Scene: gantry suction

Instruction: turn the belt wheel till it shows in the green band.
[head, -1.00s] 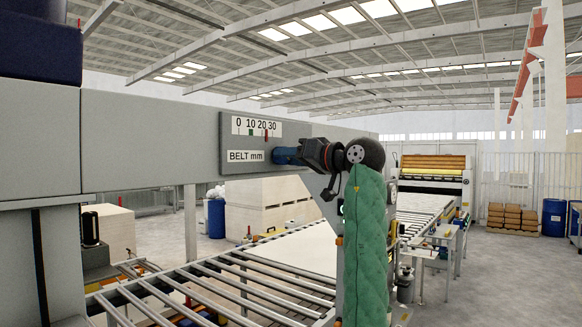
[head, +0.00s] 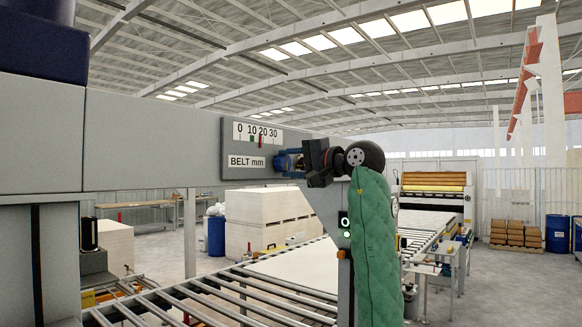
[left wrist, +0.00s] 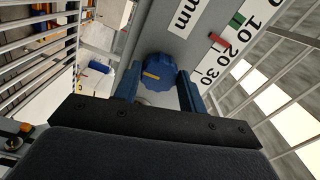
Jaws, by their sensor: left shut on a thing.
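The green band (head: 251,140) sits near 10 on the scale. The red pointer (head: 261,141) stands just under 20, right of the green band and apart from it. In the left wrist view, the green band (left wrist: 237,19) and red pointer (left wrist: 217,38) also show apart. My left gripper (head: 288,162) is shut on the belt wheel, one blue finger on each side. My right gripper is not in view.
The panel is on a grey gantry beam (head: 150,140). Below it runs a roller conveyor (head: 230,292). A pale stack of boards (head: 265,218) and a blue barrel (head: 217,236) stand behind.

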